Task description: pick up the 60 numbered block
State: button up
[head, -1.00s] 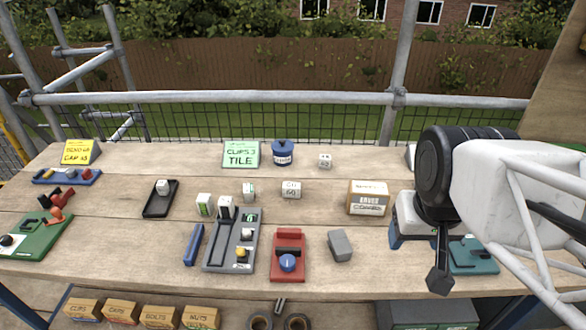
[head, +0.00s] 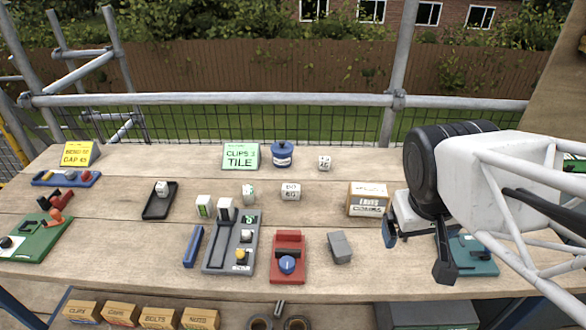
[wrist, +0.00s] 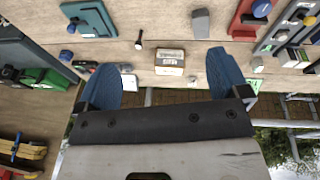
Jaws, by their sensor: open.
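The 60 block is a small white cube with dark print (head: 290,192), standing on the middle of the bench in the head view, left of the cardboard box. Its print is blurred now. My gripper (head: 417,248) is at the right of the bench, well to the right of the block and nearer the front edge. In the wrist view my gripper (wrist: 164,78) has its two blue fingers wide apart with nothing between them. I cannot make out the 60 block there; the right finger may hide it.
A cardboard box (head: 367,199) stands between the block and my gripper. A smaller white cube (head: 324,162) and a blue pot (head: 282,154) stand behind. A grey block (head: 340,246), a red fixture (head: 288,258) and a grey tray (head: 220,256) lie in front.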

jog(key=w+d+f+n+t+h, duration=0.25)
jog(key=w+n+h, duration=0.25)
jog(key=w+n, duration=0.65)
jog(key=n+t+y, duration=0.1)
jog(key=n+t, duration=0.6)
jog(key=n, duration=0.7)
send_over(291, 188)
jog(key=s+d, duration=0.8)
jog(key=d, duration=0.2)
notch_tip(291, 188, down, 12)
jog(key=a+f+n+y, duration=0.1)
jog(key=a+f+n, duration=0.1)
jog(key=a+f, duration=0.1)
jog(key=w+a+f+n+t+y, duration=0.1)
jog(key=a+f+n, duration=0.2)
jog(key=a, duration=0.1)
jog(key=w+a+f+n+y, duration=0.1)
jog(key=a+f+n+y, duration=0.1)
jog(key=a+f+n, duration=0.1)
jog(key=shift+w+a+f+n, duration=0.15)
jog(key=shift+a+f+n, duration=0.1)
jog(key=shift+f, duration=0.25)
jog(key=shift+x, duration=1.3)
jog(key=shift+w, duration=0.1)
